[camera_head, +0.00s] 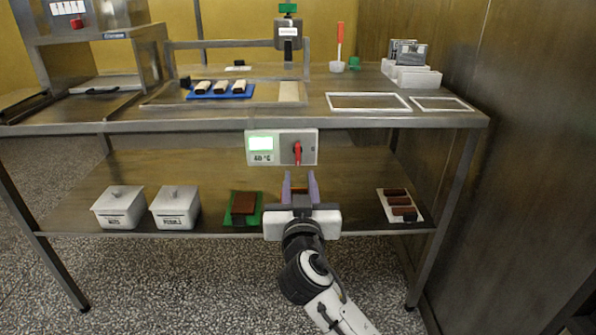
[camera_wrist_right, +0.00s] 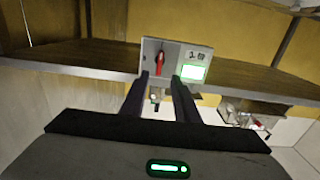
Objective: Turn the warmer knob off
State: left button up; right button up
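The warmer's control box (camera_head: 281,147) is mounted on the front edge of the steel table. It has a green-lit display (camera_head: 261,146) reading about 40 °C on its left and a red knob (camera_head: 297,153) on its right. The knob's handle stands about upright. My right gripper (camera_head: 300,177) is just below the knob, its fingers apart and pointing toward the box. In the right wrist view the red knob (camera_wrist_right: 161,60) shows beyond the open fingers (camera_wrist_right: 158,85), with nothing between them. It cannot be seen touching the knob. My left gripper is not in view.
The table top (camera_head: 250,122) holds a blue tray (camera_head: 221,95) with coated bars and white frames (camera_head: 368,102). The lower shelf holds two lidded tubs (camera_head: 119,207), a green board with a brown block (camera_head: 243,205) and a white tray of brown bars (camera_head: 401,207). A wall stands at right.

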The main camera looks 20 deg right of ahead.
aim_at(298, 155)
jog(key=b+x, duration=0.1)
jog(key=x, duration=0.9)
jog(key=shift+w+r, duration=0.1)
grip_shut()
